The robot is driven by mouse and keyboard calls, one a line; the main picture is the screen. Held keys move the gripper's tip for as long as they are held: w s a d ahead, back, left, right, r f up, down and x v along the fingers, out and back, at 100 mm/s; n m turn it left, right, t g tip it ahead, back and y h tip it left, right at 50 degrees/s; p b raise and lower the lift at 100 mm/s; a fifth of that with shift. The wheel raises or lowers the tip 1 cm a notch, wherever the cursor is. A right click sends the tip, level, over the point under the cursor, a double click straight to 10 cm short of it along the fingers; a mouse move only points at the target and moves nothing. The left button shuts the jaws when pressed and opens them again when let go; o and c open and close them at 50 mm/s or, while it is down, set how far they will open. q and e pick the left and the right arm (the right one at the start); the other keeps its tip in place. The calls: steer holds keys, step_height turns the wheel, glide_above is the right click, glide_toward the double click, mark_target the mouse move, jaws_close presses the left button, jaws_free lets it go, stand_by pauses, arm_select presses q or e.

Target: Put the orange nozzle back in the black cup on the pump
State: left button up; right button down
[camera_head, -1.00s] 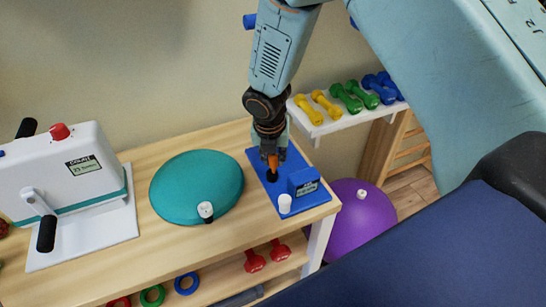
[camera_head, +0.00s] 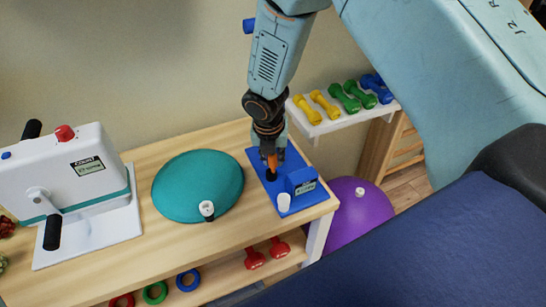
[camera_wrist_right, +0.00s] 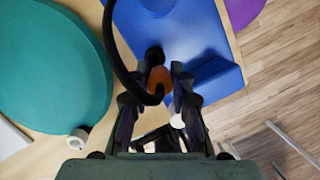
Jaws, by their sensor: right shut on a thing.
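The blue pump (camera_head: 286,205) stands at the right end of the wooden bench, with a small display and a white cap. The black cup (camera_head: 271,176) is on its blue base. My right gripper (camera_head: 269,153) points down over the base, shut on the orange nozzle (camera_head: 272,162). The nozzle's lower end is at or just above the cup; I cannot tell whether it is inside. In the right wrist view, the nozzle (camera_wrist_right: 159,76) is between the fingers, beside the black cup (camera_wrist_right: 154,54), and a black hose (camera_wrist_right: 125,70) curves to it. My left gripper is not in view.
A teal cushion (camera_head: 195,180) with a white valve (camera_head: 207,209) lies left of the pump. A white cranked machine (camera_head: 85,180) stands further left. A shelf of dumbbells (camera_head: 345,103) is behind right, a purple ball (camera_head: 352,215) below. A dark blue padded surface (camera_head: 450,250) fills the lower right.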

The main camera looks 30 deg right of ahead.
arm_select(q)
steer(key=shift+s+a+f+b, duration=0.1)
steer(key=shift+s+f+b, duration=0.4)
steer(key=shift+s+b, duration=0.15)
arm_select(e)
steer(key=shift+w+t, duration=0.5)
steer(key=shift+w, duration=0.65)
steer(key=shift+f, duration=0.2)
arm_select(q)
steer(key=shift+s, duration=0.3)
arm_select(e)
steer(key=shift+s+f, duration=0.2)
steer(key=shift+s, duration=0.05)
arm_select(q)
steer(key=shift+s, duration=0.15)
arm_select(e)
steer(key=shift+s+d, duration=0.1)
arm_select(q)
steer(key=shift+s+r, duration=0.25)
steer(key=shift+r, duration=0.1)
arm_select(e)
steer(key=shift+f, duration=0.1)
arm_select(q)
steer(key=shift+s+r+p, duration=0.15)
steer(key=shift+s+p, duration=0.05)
steer(key=shift+p, duration=0.15)
arm_select(e)
steer(key=shift+d, duration=0.1)
